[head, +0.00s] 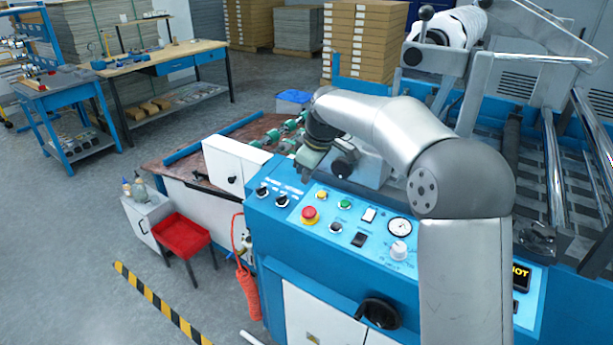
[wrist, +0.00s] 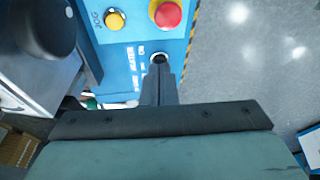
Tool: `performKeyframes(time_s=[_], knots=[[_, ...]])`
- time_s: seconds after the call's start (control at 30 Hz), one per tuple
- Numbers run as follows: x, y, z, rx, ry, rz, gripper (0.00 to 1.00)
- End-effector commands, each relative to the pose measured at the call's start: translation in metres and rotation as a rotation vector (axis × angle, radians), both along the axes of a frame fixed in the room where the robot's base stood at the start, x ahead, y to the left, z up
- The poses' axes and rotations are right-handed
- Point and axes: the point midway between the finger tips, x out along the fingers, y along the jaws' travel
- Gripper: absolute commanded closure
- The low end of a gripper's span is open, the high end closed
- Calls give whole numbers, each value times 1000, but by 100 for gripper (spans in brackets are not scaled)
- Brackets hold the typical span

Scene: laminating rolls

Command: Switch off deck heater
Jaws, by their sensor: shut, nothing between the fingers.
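The deck heater control appears to be a small dark rotary knob on the blue panel (head: 325,222), and in the head view it seems to be the knob (head: 282,200) left of the red stop button. In the wrist view a knob (wrist: 160,58) sits beside white lettering that reads "heater" and "on". My gripper (wrist: 160,72) is shut and empty, its fingertips in line with this knob and covering part of it. I cannot tell whether they touch. In the head view my gripper (head: 303,165) hangs above the panel's back edge, its tips unclear. The knob's setting is unreadable.
The red stop button (head: 309,214) and yellow jog button (wrist: 115,19) are close by. Another black knob (head: 262,191) is further left. A white box (head: 233,165) stands behind the panel's left end.

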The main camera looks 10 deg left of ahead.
Motion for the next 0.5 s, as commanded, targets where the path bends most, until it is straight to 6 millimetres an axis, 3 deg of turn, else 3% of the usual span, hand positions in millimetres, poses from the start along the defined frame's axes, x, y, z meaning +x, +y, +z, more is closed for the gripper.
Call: performKeyframes(time_s=[0.17, 0.5], knots=[[-5, 3, -1, 2, -5, -63, 100], [-37, 16, -10, 80, -51, -479, 100]])
